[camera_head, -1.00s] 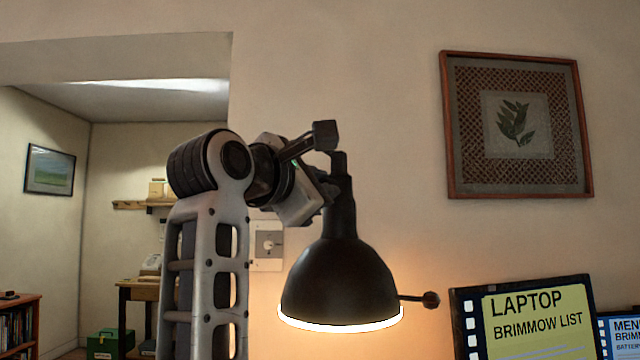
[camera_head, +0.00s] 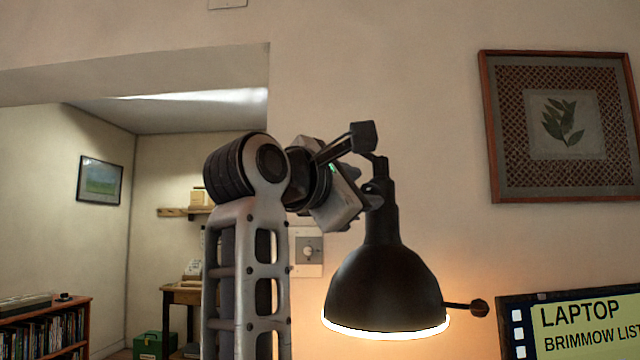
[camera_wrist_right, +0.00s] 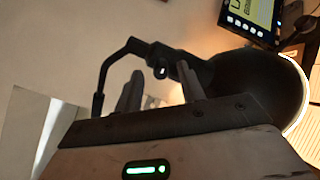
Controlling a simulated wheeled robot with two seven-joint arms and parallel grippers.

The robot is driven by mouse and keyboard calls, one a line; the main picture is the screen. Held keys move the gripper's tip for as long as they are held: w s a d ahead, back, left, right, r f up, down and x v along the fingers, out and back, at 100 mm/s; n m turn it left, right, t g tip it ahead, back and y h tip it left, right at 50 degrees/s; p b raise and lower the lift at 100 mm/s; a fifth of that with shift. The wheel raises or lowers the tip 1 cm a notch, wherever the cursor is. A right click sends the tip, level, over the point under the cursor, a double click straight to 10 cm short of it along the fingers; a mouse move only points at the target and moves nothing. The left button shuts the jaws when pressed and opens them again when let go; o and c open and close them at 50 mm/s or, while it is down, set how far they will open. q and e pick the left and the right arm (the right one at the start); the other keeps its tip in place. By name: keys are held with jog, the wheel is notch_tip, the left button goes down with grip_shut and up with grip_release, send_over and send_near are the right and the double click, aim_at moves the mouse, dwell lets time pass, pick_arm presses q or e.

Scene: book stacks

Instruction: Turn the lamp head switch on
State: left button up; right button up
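The black lamp (camera_head: 385,285) hangs head down in the head view, its lower rim glowing bright. A thin rod with a round knob (camera_head: 479,307) sticks out from its right side. In the right wrist view, the dark lamp shade (camera_wrist_right: 255,90) is at the right, and its neck has a small part with a white mark (camera_wrist_right: 161,69). My right gripper (camera_head: 374,194) is beside the lamp neck; whether it touches is unclear. Its two fingers (camera_wrist_right: 158,88) stand apart in the wrist view, with nothing clearly held between them. My left gripper is out of view.
A wall plate with a round knob (camera_head: 309,251) is behind my right arm. A framed leaf picture (camera_head: 562,125) hangs at right. A laptop sign (camera_head: 580,325) stands lower right. A bookshelf (camera_head: 45,328) and green box (camera_head: 148,345) are at left.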

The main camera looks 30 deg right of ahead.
jog(key=b+v, duration=0.1)
jog(key=v, duration=1.3)
jog(key=shift+a, duration=0.3)
jog(key=shift+s, duration=0.1)
